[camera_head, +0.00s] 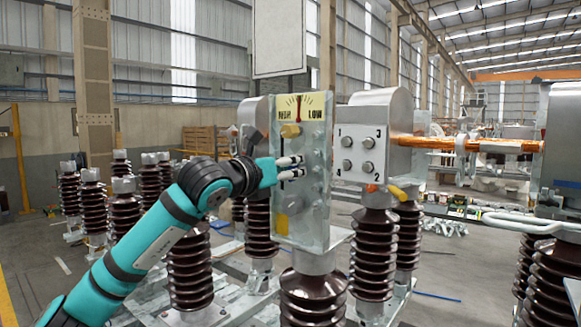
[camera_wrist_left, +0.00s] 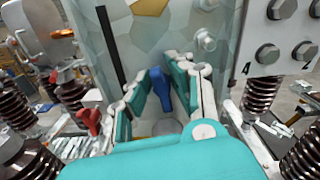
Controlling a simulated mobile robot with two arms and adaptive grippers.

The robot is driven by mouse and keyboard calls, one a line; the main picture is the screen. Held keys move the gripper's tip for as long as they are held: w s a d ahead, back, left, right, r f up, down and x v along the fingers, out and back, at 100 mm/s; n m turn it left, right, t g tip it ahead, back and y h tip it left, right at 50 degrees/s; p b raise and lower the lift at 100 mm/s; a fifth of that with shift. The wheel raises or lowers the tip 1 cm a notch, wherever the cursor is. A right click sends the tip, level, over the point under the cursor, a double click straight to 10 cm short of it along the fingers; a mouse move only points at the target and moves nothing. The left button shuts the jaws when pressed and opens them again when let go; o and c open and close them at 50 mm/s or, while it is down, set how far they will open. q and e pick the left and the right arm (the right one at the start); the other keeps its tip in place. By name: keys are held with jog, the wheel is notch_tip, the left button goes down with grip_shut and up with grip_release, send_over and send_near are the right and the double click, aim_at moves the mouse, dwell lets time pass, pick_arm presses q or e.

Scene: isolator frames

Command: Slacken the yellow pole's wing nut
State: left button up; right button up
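A blue wing-shaped piece (camera_wrist_left: 161,88) stands between the fingers of my left gripper (camera_wrist_left: 165,78) in the left wrist view, in front of a pale panel. The fingers are spread on either side of it, and I see no clear grip. In the head view my left gripper (camera_head: 291,168) is at the left face of the clear panel (camera_head: 316,170), which carries a yellow HIGH/LOW gauge (camera_head: 299,108). A yellow handle (camera_head: 397,192) sits under the bolted metal box to the right. My right gripper is not in view.
A metal box (camera_head: 361,152) with numbered bolts stands right of the panel. Brown ribbed insulators (camera_head: 313,297) stand below and around it. A red wing-shaped piece (camera_wrist_left: 88,120) shows left of the gripper in the wrist view.

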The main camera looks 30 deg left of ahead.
pick_arm(q)
grip_shut()
